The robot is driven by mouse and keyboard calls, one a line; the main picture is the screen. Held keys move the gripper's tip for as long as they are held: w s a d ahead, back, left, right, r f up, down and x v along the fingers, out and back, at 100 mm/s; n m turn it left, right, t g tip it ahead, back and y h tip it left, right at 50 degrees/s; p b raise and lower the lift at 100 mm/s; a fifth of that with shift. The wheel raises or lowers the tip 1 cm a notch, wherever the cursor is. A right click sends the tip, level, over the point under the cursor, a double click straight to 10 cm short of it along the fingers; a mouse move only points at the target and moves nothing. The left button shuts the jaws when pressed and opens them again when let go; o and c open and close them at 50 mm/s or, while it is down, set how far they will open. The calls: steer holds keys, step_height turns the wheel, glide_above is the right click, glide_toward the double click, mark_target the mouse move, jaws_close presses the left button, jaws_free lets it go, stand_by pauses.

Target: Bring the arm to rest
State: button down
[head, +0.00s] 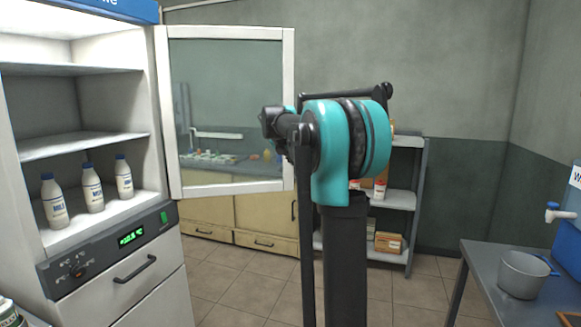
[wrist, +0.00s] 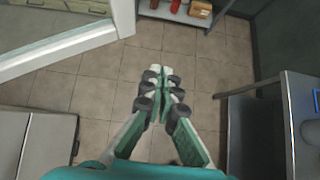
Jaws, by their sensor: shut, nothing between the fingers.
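My gripper (wrist: 160,98) shows in the wrist view. Its two fingers are closed together with nothing between them, and they hang over the tiled floor. In the head view my teal and black arm stands upright in the middle, and it hides the gripper there.
A fridge (head: 95,215) stands at the left with its glass door (head: 230,110) swung open and several milk bottles (head: 93,188) inside. A shelf rack (head: 400,200) is behind my arm. At the right a metal table (head: 480,262) bears a pot (head: 522,275). Floor between is clear.

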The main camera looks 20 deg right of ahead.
steer(key=s+a+f+m+g+y, duration=0.1)
steer(key=s+a+f+m, duration=0.3)
steer(key=s+f+m, duration=0.5)
steer(key=s+a+f+m+g+y, duration=0.1)
steer(key=s+a+f+m, duration=0.3)
steer(key=s+f+m, duration=0.6)
steer(key=s+a+f+m+y, duration=0.3)
steer(key=s+f+m, duration=0.6)
steer(key=s+f, duration=0.7)
steer(key=s+a, duration=0.1)
steer(key=s, duration=0.8)
steer(key=shift+a+f+g+y, duration=0.15)
steer(key=shift+f+g+y, duration=0.15)
steer(key=shift+f+g, duration=0.1)
